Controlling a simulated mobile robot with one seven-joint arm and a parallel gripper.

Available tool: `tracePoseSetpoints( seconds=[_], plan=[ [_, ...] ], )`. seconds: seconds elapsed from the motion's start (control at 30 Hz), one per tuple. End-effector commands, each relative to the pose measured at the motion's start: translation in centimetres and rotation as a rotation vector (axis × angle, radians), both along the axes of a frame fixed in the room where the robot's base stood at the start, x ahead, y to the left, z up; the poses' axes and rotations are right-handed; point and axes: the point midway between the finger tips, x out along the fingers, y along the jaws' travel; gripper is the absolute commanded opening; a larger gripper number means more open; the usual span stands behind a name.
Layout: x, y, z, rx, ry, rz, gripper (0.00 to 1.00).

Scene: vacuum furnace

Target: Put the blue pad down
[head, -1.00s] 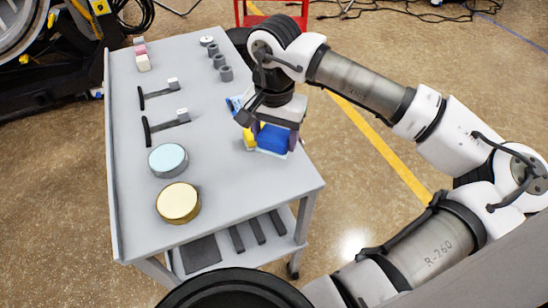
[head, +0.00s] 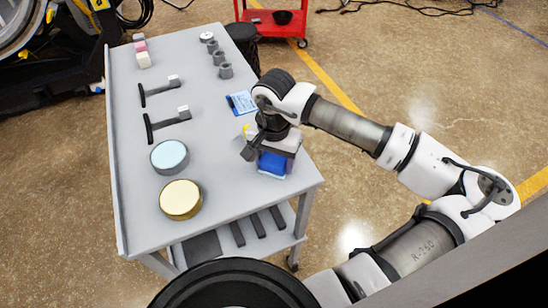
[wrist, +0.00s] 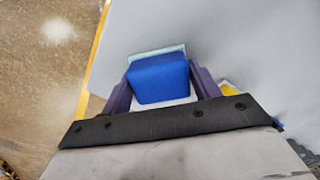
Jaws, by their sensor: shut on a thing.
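The blue pad (head: 272,163) is between the fingers of my gripper (head: 272,168), over the right front part of the grey cart's top (head: 235,195). In the wrist view the blue pad (wrist: 158,78) sits between the two purple fingers of my gripper (wrist: 158,92), with a pale layer along its far edge. My gripper is shut on it. I cannot tell whether the pad touches the cart top. A yellow item is partly hidden beside my gripper; it also shows in the wrist view (wrist: 229,87).
A blue and white packet (head: 242,103) lies behind my gripper. A light blue round tin (head: 169,156) and a gold round tin (head: 180,199) stand to the left. Two black-handled tools (head: 166,121) and several grey cylinders (head: 225,70) are farther back. The cart's front right corner is clear.

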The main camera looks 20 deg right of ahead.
Motion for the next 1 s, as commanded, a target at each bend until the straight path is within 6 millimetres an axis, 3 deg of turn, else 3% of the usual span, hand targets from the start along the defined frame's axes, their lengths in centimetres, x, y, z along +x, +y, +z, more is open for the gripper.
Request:
tracePoseSetpoints(
  seconds=[0.1, 0.13, 0.3, 0.73, 1.0],
  plan=[
    [0.0, 0.0, -0.4, 0.0, 0.0, 0.0, 0.43],
    [0.0, 0.0, -0.3, 0.0, 0.0, 0.0, 0.64],
    [0.0, 0.0, -0.2, 0.0, 0.0, 0.0, 0.83],
    [0.1, -0.1, 0.7, -0.003, -0.002, -0.001, 0.83],
    [0.1, 0.0, 6.4, -0.003, -0.002, 0.0, 0.83]
  ],
)
